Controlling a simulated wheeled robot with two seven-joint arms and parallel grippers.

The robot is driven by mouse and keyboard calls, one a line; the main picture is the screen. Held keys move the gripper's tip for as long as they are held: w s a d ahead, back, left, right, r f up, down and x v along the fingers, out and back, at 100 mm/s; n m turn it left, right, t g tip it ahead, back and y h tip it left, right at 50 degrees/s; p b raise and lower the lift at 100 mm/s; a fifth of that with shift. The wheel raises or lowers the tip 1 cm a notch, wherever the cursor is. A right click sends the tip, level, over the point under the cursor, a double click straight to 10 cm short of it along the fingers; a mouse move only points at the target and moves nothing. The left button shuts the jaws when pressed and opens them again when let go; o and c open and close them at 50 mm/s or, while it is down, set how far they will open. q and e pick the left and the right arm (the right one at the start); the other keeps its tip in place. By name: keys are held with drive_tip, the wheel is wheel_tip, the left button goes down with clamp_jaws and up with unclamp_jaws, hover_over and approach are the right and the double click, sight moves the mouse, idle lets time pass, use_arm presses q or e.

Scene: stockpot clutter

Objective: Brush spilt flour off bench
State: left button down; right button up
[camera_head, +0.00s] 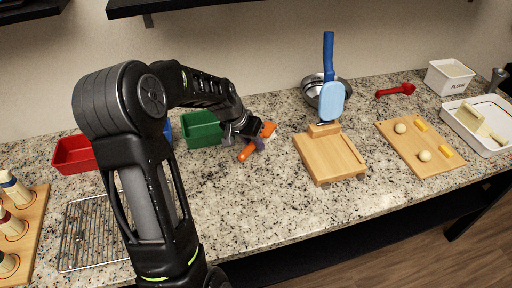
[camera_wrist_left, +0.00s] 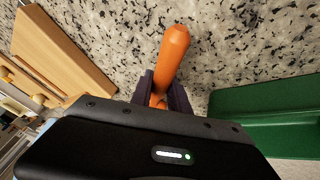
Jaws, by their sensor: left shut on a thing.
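My left gripper (camera_head: 252,138) is low over the granite bench, just right of the green bin. It is shut on an orange-handled tool (camera_head: 246,152); an orange part also shows on the far side of the fingers. In the left wrist view the dark fingers (camera_wrist_left: 162,98) close around the orange handle (camera_wrist_left: 173,48), which sticks out over the bench (camera_wrist_left: 225,50). The tool's other end is mostly hidden by the gripper. I cannot make out spilt flour on the speckled bench. A cream block with a handle (camera_head: 472,115), perhaps a brush, lies in the white tray (camera_head: 496,148). My right gripper is out of view.
The green bin (camera_head: 201,130) and red bin (camera_head: 73,155) stand left, near a wire rack (camera_head: 90,235). A wooden board (camera_head: 328,158) with a blue upright tool (camera_head: 333,98) stands right of the gripper. Another board (camera_head: 438,164) holds dough balls. The bench front centre is clear.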

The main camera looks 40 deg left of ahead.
sight(248, 147)
use_arm(q)
drive_tip(key=shift+w+a, duration=0.55)
drive_tip(key=shift+a, duration=0.2)
drive_tip(key=shift+s+a+f+b, duration=0.15)
drive_tip(key=shift+s+a+b, duration=0.15)
drive_tip(key=shift+s+b, duration=0.15)
drive_tip(key=shift+s+a, duration=0.2)
drive_tip(key=shift+s, duration=0.15)
drive_tip(key=shift+s+d+b, duration=0.3)
drive_tip(key=shift+s+d, duration=0.3)
drive_tip(key=shift+d, duration=0.25)
drive_tip(key=shift+s+d+b, duration=0.25)
drive_tip(key=shift+s+d, duration=0.35)
drive_tip(key=shift+d, duration=0.25)
